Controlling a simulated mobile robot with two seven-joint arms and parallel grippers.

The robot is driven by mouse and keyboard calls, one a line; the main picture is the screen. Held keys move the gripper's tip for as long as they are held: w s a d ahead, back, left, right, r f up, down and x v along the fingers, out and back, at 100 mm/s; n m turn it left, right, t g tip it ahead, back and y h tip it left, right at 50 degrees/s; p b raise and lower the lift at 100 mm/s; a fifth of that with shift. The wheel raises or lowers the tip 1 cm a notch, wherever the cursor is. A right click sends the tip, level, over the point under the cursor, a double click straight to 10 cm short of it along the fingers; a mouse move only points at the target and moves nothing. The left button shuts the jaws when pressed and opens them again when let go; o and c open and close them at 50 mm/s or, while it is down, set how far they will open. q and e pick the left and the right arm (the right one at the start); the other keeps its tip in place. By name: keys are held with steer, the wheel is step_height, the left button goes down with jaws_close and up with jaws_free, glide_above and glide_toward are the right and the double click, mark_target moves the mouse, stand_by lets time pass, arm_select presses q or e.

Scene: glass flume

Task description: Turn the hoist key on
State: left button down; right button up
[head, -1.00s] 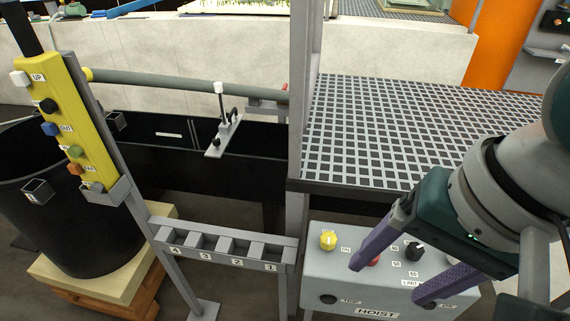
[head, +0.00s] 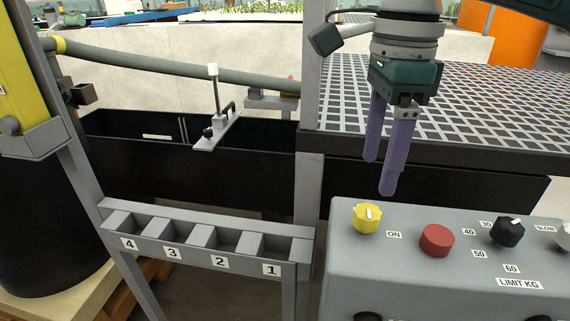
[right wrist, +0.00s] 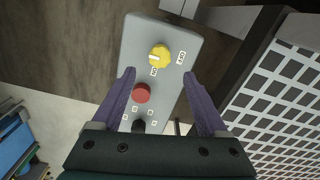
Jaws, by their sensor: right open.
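The hoist key appears to be the yellow knob (head: 367,218) with a white pointer mark on the grey hoist box (head: 345,275). An ON label (head: 394,235) is beside it on its right. The white mark is at the knob's upper right in the head view. My right gripper (head: 380,172) is open, pointing down, above and slightly right of the knob, apart from it. In the right wrist view the yellow knob (right wrist: 160,56) lies beyond and between the open fingers (right wrist: 159,73), with nothing between them. My left gripper is not in view.
A red button (head: 437,240) and a black dial (head: 507,232) sit right of the knob. The grated platform (head: 460,110) is behind the gripper, beside a grey post (head: 309,185). A numbered grey rack (head: 205,240) stands left of the box.

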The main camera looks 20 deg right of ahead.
mark_target(368, 210)
step_height(368, 210, down, 8)
steer(key=shift+s+r+b, duration=0.1)
steer(key=shift+b, duration=0.8)
steer(key=c, duration=1.1)
jaws_close()
